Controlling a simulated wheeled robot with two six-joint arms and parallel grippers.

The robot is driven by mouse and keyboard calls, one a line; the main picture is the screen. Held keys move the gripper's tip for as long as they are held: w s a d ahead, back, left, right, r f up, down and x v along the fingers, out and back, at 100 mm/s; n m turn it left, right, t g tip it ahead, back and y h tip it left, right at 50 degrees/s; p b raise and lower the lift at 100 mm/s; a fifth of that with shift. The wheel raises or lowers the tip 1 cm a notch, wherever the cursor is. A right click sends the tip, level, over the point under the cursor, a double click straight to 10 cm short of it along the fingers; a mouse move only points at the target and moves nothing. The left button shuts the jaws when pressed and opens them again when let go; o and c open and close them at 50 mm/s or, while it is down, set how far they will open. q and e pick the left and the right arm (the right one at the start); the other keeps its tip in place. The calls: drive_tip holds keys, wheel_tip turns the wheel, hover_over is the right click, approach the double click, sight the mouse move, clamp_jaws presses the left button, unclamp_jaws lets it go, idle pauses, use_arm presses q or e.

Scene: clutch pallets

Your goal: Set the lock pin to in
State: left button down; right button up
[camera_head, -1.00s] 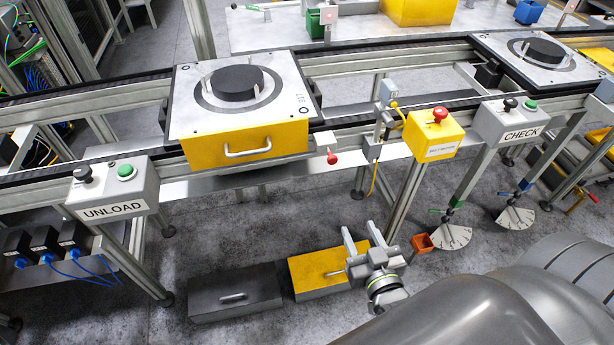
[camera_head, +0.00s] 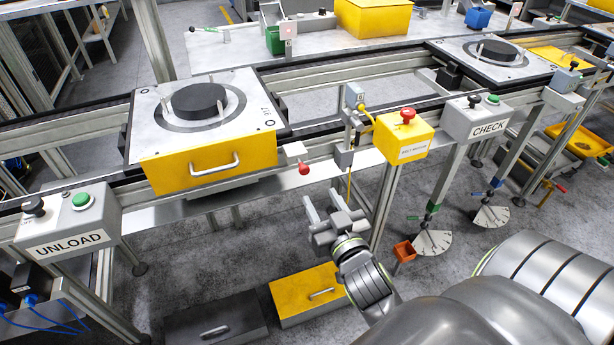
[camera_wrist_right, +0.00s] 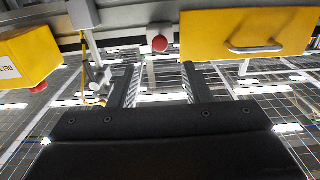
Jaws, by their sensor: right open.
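The lock pin appears as a red knob (camera_head: 303,168) on a small pale bracket at the front rail, just right of the yellow-fronted pallet (camera_head: 212,165). In the right wrist view the red knob (camera_wrist_right: 159,43) shows ahead, between the lines of the two fingers. My right gripper (camera_head: 322,200) is open and empty, a little below and right of the knob in the head view, and apart from it. It also shows in the wrist view (camera_wrist_right: 160,70). How far the pin is pushed in, I cannot tell. My left gripper is not in view.
A yellow box with a red button (camera_head: 404,138) and a grey sensor post (camera_head: 352,125) stand close right of the knob. The UNLOAD box (camera_head: 68,222) is at left, the CHECK box (camera_head: 478,118) at right. A yellow case (camera_head: 308,293) lies on the floor below.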

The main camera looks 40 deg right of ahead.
sight(305, 172)
drive_tip(key=x, duration=0.9)
drive_tip(key=shift+w+d, duration=0.1)
clamp_jaws()
